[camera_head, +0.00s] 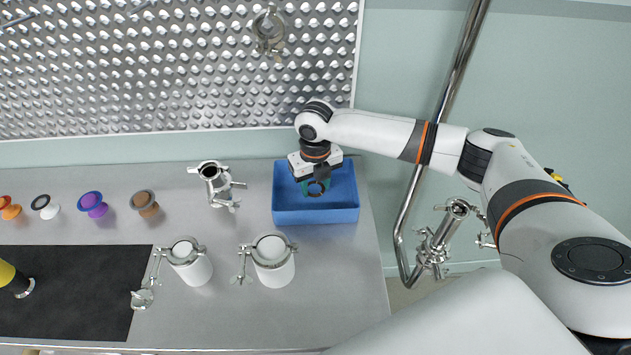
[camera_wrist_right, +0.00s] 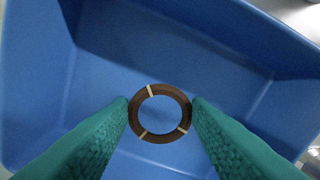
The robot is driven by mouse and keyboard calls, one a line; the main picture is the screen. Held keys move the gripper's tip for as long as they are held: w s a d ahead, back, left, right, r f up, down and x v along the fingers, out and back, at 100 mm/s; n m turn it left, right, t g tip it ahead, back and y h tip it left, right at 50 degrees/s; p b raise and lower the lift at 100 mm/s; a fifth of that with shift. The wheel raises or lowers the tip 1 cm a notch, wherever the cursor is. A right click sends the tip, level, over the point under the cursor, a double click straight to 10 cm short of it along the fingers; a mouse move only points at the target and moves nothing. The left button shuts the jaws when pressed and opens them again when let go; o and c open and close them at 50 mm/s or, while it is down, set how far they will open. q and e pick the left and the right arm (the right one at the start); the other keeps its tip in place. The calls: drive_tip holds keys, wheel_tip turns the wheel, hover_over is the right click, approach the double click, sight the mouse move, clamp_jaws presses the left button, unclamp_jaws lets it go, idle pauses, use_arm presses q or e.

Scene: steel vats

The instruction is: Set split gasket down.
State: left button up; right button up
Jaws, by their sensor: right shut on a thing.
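The split gasket (camera_wrist_right: 136,122) is a flat brown ring with pale marks across it. My right gripper (camera_wrist_right: 160,113) is shut on it, with a green finger against each side of the ring. In the head view my right gripper (camera_head: 316,189) is over the blue bin (camera_head: 290,217), with the gasket showing small and dark between the fingertips. In the right wrist view the bin's blue floor (camera_wrist_right: 165,75) and walls lie behind the ring. I cannot tell how far the gasket is above the floor. The bin looks otherwise empty. My left gripper is not in view.
A steel pipe fitting (camera_head: 214,184) stands left of the bin. Two white cylinders with clamps (camera_head: 190,262) (camera_head: 273,262) stand in front. Several coloured knobbed pieces (camera_head: 92,204) line the left. A dark mat (camera_head: 75,290) lies at front left. A perforated panel (camera_head: 180,70) is behind.

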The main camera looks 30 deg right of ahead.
sight(315, 190)
drive_tip(key=shift+f, duration=0.45)
drive_tip(key=o, duration=1)
drive_tip(key=shift+c, duration=0.2)
drive_tip(key=shift+r, duration=0.15)
drive_tip(key=shift+r, duration=0.35)
wheel_tip(315, 190, up, 12)
drive_tip(key=b, duration=0.2)
drive_tip(key=shift+r+b, duration=0.15)
drive_tip(key=shift+b, duration=0.15)
